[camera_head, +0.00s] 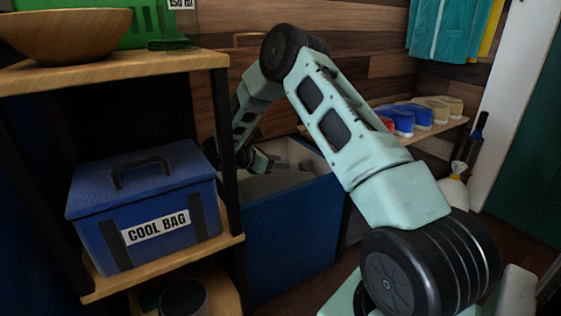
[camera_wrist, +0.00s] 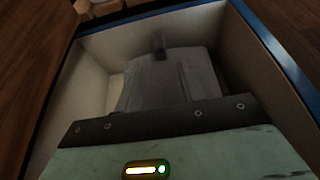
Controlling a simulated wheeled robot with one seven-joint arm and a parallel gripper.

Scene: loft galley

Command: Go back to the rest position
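My arm reaches over a blue-sided open box (camera_head: 290,230) in the head view. My gripper (camera_head: 262,162) is at the box's opening, small and partly hidden behind the shelf post and my arm. In the wrist view, my gripper's pale green body and dark edge fill the bottom. Beyond them a grey shape (camera_wrist: 165,85) with a small dark upright tab shows inside the pale-walled box. I cannot tell its exact nature or whether it touches my gripper. The finger opening cannot be made out.
A wooden shelf rack (camera_head: 225,95) stands at left, close to the arm, bearing a blue cool bag (camera_head: 145,190), a wooden bowl (camera_head: 65,35) and a green crate (camera_head: 150,25). Several shoes (camera_head: 420,115) sit on a shelf behind the arm. A white sack (camera_head: 455,190) stands at right.

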